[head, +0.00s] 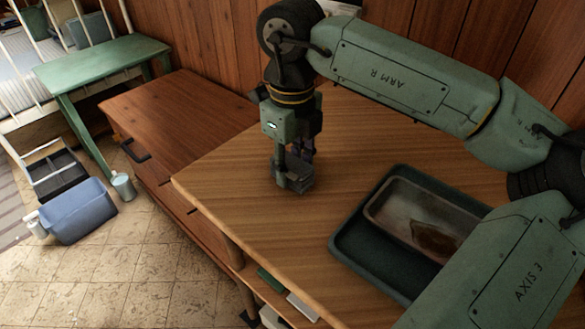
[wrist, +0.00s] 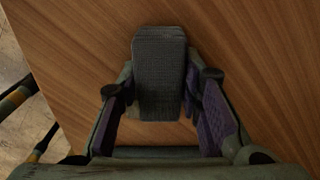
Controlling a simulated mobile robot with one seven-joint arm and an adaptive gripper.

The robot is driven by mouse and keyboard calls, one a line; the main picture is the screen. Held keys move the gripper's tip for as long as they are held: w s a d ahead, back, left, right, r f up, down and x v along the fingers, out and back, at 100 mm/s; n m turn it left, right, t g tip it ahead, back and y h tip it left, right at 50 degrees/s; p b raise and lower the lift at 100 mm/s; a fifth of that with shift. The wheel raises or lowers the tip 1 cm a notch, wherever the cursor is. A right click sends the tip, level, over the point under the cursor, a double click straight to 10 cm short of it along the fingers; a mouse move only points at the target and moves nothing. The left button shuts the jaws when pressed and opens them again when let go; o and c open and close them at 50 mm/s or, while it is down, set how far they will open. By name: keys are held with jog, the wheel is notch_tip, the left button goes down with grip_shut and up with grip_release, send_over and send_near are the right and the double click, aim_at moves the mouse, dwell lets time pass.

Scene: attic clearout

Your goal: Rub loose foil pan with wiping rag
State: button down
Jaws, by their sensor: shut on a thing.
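My gripper (head: 294,168) points down over the wooden tabletop, left of the tray. It is shut on a dark grey, woven-looking block, which I take for the wiping rag (wrist: 159,72); the purple-padded fingers stand on either side of it in the wrist view. I cannot tell whether the rag touches the tabletop. The foil pan (head: 386,207), a shallow rectangular pan with a dull rim and a brown stain inside, sits in a dark tray (head: 345,252). The rag is apart from the pan. My arm hides the right end of pan and tray.
The wooden tabletop (head: 235,190) is clear left of the tray. A lower brown cabinet (head: 180,110) adjoins its left side. A green table (head: 100,62), a blue bin (head: 78,212) and a small grey can (head: 123,187) stand beyond, at the left. A plank wall is behind.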

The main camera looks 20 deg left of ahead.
aim_at(292, 162)
jog(key=shift+r, duration=0.2)
jog(key=shift+r+p, duration=1.65)
jog(key=shift+r, duration=0.7)
jog(key=c, duration=1.7)
grip_release()
jog(key=c, duration=0.6)
